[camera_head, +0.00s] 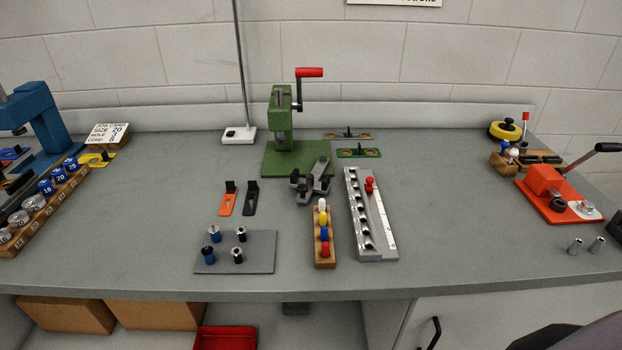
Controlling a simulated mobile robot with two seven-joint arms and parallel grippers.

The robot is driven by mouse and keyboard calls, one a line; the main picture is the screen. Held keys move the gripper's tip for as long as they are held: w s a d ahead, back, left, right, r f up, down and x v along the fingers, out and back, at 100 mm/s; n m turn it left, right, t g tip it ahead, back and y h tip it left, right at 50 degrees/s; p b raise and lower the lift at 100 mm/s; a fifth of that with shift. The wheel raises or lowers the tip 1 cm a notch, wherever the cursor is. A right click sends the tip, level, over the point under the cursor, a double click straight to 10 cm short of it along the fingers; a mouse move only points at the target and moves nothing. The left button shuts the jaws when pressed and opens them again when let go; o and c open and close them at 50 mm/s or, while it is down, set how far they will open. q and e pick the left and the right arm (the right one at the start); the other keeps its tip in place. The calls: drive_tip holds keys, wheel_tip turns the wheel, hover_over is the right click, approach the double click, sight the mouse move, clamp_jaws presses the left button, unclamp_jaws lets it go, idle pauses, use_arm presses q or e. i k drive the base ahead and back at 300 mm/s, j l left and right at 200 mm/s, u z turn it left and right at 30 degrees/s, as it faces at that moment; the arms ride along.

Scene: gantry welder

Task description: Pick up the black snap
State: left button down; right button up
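No part is marked as a snap, so I cannot tell for certain which one is the black snap. A flat black piece with an upright black tab (250,199) lies on the bench beside a matching orange piece (227,202). Just in front, a grey plate (262,263) holds small upright pegs: two black-topped ones, one at the back (240,234) and one at the front (237,256), and two blue ones, at the back (214,235) and front (208,254). Neither of my grippers is in view.
A green hand press (282,115) with a red handle stands behind. A dark metal fixture (311,183), a wooden block of coloured knobs (324,250) and a grey slotted rail (378,225) are to the right.

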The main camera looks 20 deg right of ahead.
sight(207, 250)
drive_tip(key=i+j, duration=0.1)
drive_tip(key=j, duration=0.3)
drive_tip(key=i+j, duration=0.1)
drive_tip(key=j, duration=0.25)
drive_tip(key=i+j, duration=0.15)
drive_tip(key=j, duration=0.25)
drive_tip(key=i+j, duration=0.1)
drive_tip(key=j, duration=0.3)
drive_tip(key=j+z, duration=0.15)
drive_tip(key=z, duration=0.3)
drive_tip(key=j+z, duration=0.15)
drive_tip(key=z, duration=1.75)
